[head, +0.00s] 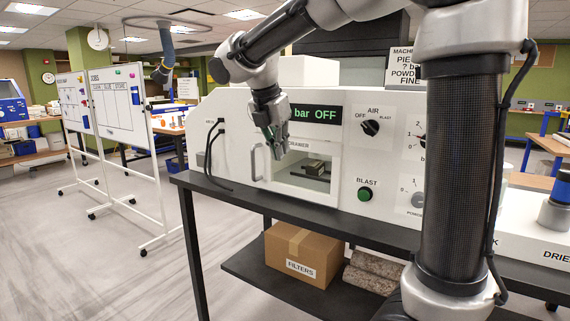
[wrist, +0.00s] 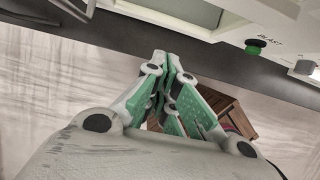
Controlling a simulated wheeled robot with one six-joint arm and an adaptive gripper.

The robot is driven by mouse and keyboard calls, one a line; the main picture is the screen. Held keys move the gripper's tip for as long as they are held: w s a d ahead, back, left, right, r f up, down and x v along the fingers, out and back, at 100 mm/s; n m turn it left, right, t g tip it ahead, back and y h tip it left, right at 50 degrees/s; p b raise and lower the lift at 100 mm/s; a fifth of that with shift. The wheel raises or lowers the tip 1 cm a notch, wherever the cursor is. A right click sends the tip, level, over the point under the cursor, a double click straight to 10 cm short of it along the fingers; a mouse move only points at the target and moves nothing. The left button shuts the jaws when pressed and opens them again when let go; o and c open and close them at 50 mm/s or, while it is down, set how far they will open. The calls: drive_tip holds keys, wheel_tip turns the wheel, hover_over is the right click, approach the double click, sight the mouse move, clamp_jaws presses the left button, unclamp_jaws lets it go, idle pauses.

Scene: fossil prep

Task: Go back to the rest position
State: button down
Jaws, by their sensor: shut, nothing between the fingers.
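My gripper (head: 276,143) hangs in front of the white blasting cabinet (head: 235,180), pointing down, near the cabinet's window and door handle. It is shut and empty. In the wrist view the green-padded fingers (wrist: 172,75) meet at their tips, with the black bench edge and the floor beyond them. The arm is bent at the elbow and stretches out to the left from my column. No object is held.
The cabinet stands on a black bench (head: 340,226), with a display reading "bar OFF" (head: 315,113), an AIR knob (head: 370,128) and a green BLAST button (head: 365,194). A FILTERS box (head: 300,255) sits on the lower shelf. Whiteboards (head: 120,105) stand left; open floor lies between.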

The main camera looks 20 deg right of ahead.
drive_tip(key=s+d+f+m+y, duration=0.1)
drive_tip(key=s+d+f+m, duration=0.1)
drive_tip(key=s+m, duration=0.6)
drive_tip(key=s+d+f+m+t+y, duration=0.1)
drive_tip(key=s+d+f+m, duration=0.2)
drive_tip(key=s+d+m, duration=0.2)
drive_tip(key=s+d+f+m+y, duration=0.1)
drive_tip(key=s+d+f+m, duration=0.1)
drive_tip(key=s+m, duration=1)
drive_tip(key=shift+d+f+t+y, duration=0.3)
drive_tip(key=shift+d+t, duration=0.1)
drive_tip(key=shift+d, duration=0.3)
